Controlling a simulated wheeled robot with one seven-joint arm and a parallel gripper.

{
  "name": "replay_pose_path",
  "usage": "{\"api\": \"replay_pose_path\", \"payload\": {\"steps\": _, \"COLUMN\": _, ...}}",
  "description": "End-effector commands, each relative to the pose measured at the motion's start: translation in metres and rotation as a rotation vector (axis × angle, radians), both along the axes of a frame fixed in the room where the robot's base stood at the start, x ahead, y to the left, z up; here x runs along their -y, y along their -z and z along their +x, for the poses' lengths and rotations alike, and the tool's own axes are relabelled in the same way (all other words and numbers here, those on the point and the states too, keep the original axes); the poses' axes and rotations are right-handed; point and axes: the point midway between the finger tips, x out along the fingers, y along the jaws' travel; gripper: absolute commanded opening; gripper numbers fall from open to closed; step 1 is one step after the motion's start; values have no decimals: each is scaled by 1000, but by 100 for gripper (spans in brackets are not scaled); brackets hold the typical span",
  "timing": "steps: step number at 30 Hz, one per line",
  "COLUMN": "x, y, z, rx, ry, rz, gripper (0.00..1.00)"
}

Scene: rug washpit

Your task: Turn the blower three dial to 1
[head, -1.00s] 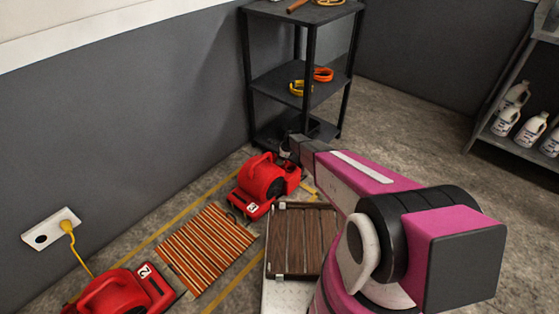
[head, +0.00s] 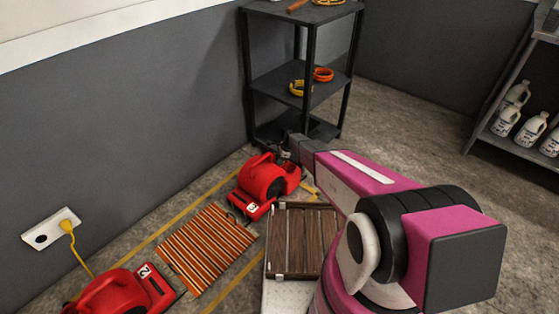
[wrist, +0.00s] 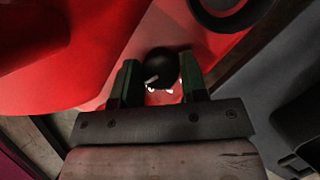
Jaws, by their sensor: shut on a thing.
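Blower three (head: 262,178) is a red blower with a white "3" label, on the floor at the foot of the dark shelf in the head view. Its red body (wrist: 45,60) fills much of the wrist view. The dial (wrist: 163,66) is a round black knob with a light pointer line aimed to the lower left. Small white marks show just below it; I cannot read them. My gripper (wrist: 159,78) has one finger on each side of the knob and is shut on it. In the head view my gripper (head: 285,152) is at the blower's right upper side, and the dial is hidden.
A second red blower, labelled 2 (head: 118,293), stands at the lower left. A striped rug (head: 205,248) and a brown slatted panel (head: 305,240) lie nearby. The dark shelf (head: 300,82) stands close behind my gripper. Open floor (head: 425,135) lies to the right.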

Motion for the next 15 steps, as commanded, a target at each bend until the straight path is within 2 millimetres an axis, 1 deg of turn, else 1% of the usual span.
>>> {"api": "replay_pose_path", "payload": {"steps": 15, "x": -1, "y": 0, "z": 2, "rx": -1, "ry": -468, "rz": 1, "gripper": 16}}
